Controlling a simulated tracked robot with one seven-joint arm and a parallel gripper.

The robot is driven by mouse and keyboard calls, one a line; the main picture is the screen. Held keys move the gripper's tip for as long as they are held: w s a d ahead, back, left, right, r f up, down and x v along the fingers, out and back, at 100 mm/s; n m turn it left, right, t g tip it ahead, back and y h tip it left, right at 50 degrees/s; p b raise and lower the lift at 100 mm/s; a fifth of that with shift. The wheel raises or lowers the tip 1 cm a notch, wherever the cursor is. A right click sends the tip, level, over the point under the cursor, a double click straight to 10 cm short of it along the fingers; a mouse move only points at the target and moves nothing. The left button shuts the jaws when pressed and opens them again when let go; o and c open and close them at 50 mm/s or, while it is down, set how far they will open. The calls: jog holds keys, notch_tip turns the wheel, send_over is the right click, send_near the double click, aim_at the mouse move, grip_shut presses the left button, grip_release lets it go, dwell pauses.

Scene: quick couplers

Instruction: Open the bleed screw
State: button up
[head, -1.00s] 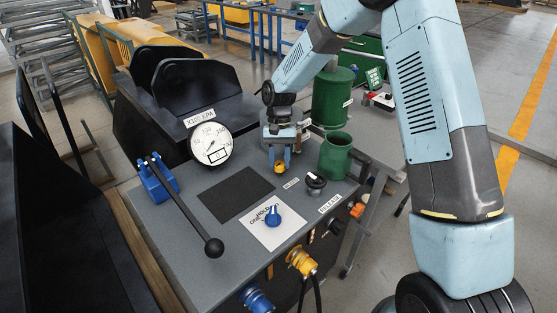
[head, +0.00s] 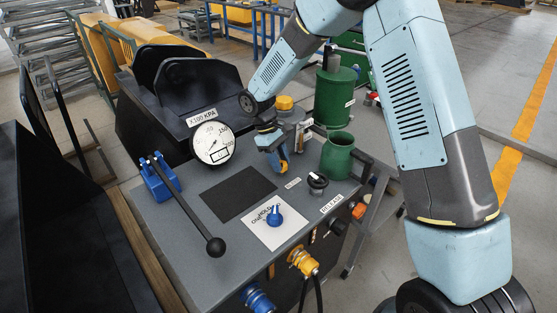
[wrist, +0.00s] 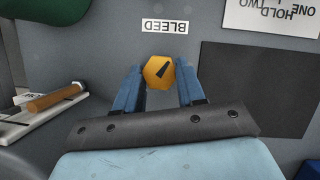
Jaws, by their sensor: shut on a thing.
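The bleed screw is a yellow hexagonal head with a black pointer mark, seen in the wrist view (wrist: 158,71) just below the BLEED label (wrist: 165,26). In the head view the screw (head: 284,167) shows as a small orange-yellow spot on the console's grey top. My gripper (wrist: 157,84) has one blue finger on each side of the head and is shut on it. The pointer slants toward the upper right of the wrist view. The screw's shank is hidden beneath the head.
A green cup (head: 337,156) and a black selector knob (head: 318,181) stand close to the right of the gripper. A pressure gauge (head: 212,143) and a long black lever (head: 188,208) are to the left. A blue knob (head: 274,215) sits nearer the front.

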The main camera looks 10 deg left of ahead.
jog(key=n+t, duration=0.1)
jog(key=n, duration=0.2)
jog(key=n+t, duration=0.1)
jog(key=n, duration=0.2)
jog(key=shift+s+d+h, duration=0.1)
jog(key=shift+h, duration=0.3)
dwell(0.3)
jog(key=o, duration=1)
jog(key=shift+o, duration=0.2)
jog(key=v, duration=1.3)
jog(key=shift+s+r, duration=0.2)
jog(key=shift+r, duration=0.1)
